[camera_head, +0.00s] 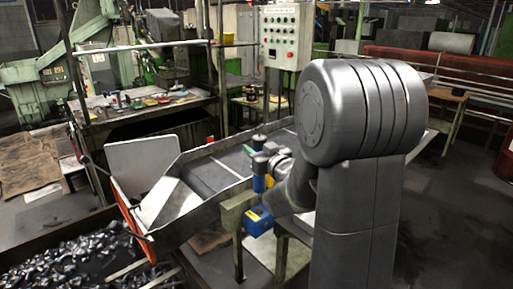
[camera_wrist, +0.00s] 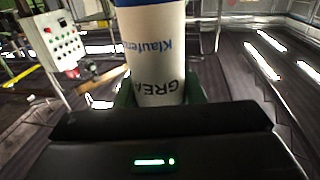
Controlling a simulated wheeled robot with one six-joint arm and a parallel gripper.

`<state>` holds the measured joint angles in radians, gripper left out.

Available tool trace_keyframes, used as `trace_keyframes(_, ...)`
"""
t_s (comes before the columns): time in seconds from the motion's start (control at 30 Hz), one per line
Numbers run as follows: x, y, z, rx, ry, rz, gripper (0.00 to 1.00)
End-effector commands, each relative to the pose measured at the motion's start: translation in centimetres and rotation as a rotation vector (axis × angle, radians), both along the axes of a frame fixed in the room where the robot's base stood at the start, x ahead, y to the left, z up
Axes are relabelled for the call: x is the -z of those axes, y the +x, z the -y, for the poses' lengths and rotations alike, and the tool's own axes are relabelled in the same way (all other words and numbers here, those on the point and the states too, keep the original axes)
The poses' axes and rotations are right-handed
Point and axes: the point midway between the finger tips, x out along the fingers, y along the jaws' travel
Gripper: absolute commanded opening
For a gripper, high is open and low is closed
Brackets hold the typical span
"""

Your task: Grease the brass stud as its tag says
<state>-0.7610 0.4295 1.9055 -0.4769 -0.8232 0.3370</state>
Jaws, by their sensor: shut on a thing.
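In the wrist view my gripper (camera_wrist: 160,95) is shut on a white and blue grease tube (camera_wrist: 152,50), its green fingers on either side. The tube's print reads upside down, "Klauten..." and "GREA...", and its far end is cut off by the frame. In the head view my grey arm reaches toward the green stand, and its own links partly hide the gripper area.
A blue box with a yellow mark (camera_head: 259,221) sits by the green stand (camera_head: 236,212). A metal chute (camera_head: 200,188) is beside it, with a bin of metal parts (camera_head: 75,260) at lower left. A control panel (camera_head: 287,38) and a cluttered bench (camera_head: 150,103) stand behind.

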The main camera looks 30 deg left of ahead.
Motion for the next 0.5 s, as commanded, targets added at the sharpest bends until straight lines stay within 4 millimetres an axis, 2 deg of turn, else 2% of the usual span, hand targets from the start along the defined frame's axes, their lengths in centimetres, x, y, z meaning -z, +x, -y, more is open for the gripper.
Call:
trace_keyframes(0.3,2.7,0.0,0.0,0.001,0.002,0.000,0.00)
trace_keyframes(0.5,3.6,0.0,0.0,0.000,0.003,0.001,0.00)
